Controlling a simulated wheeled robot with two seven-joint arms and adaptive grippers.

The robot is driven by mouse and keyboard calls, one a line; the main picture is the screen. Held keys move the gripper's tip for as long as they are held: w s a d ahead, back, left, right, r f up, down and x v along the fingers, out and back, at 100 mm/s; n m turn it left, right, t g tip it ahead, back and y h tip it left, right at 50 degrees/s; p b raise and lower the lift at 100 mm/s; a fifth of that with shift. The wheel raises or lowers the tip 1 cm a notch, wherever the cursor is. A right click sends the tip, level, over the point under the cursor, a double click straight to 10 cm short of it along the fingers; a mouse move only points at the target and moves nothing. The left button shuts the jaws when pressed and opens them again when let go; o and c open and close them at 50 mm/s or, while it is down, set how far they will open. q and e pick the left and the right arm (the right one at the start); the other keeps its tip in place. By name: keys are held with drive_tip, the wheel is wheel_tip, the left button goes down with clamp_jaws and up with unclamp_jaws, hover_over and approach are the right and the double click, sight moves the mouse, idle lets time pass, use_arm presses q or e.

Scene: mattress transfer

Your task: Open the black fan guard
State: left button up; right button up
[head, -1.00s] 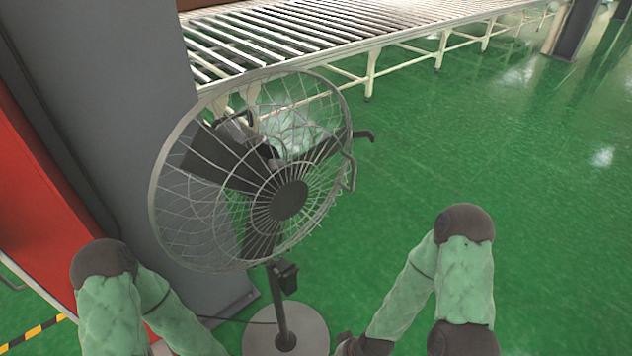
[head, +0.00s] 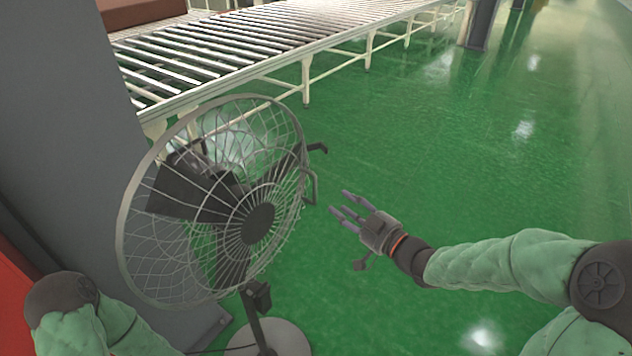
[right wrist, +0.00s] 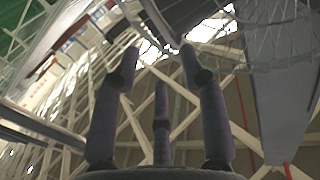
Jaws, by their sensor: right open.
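A standing fan with a round wire guard (head: 212,200) and a dark hub (head: 258,224) is on the left of the head view, upright on a round base (head: 270,342). My left gripper is out of view; only my left arm shows.
A roller conveyor (head: 260,45) on white legs runs behind the fan, with a brown box (head: 140,12) at its far left. A grey column (head: 60,120) stands left of the fan. The green floor (head: 450,150) is clear to the right.

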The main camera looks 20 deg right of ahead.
sight(316, 199)
drive_tip(key=x, duration=0.7)
drive_tip(key=r+x, duration=0.1)
drive_tip(key=x, duration=0.2)
drive_tip(key=shift+w+a, duration=0.2)
drive_tip(key=shift+w, duration=0.05)
drive_tip(key=shift+c, duration=0.3)
clamp_jaws()
